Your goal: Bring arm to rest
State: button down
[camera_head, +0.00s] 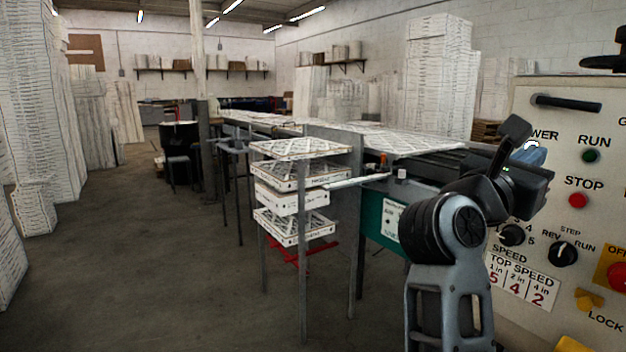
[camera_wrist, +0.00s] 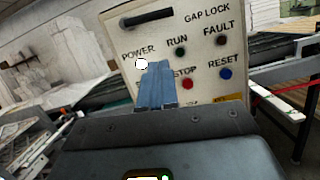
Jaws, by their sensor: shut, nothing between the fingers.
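My arm rises at the lower right of the head view and is folded, with its wrist raised in front of a control panel (camera_head: 560,130). My gripper (camera_head: 532,150) shows as a small blue tip beside the panel's POWER lamp. In the wrist view the blue fingers of my gripper (camera_wrist: 155,82) are together and empty. They point toward the panel (camera_wrist: 200,30), overlapping it in the picture near the white POWER lamp. I cannot tell how far the fingertips are from its face.
A rack of boxed filters (camera_head: 290,200) stands left of my arm, beside a long conveyor line (camera_head: 400,140). Tall stacks of white boxes (camera_head: 40,100) line the left wall. The grey floor (camera_head: 150,270) at the left and middle is clear.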

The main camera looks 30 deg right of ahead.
jog(key=s+a+f+m+t+y, duration=0.4)
jog(key=a+f+m+t+y, duration=0.3)
jog(key=m+t, duration=0.7)
jog(key=s+a+f+m+t+y, duration=0.5)
jog(key=a+m+t, duration=0.4)
jog(key=m, duration=1)
jog(key=s+a+f+n+g+y, duration=0.4)
jog(key=s+a+f+n, duration=0.1)
jog(key=s+f+n, duration=0.3)
jog(key=s+a+f+n+g+y, duration=0.5)
jog(key=s+f+n, duration=0.3)
jog(key=f, duration=0.2)
jog(key=shift+s+a+f, duration=0.35)
jog(key=shift+a+f, duration=0.05)
jog(key=shift+a, duration=0.25)
jog(key=shift+w, duration=0.1)
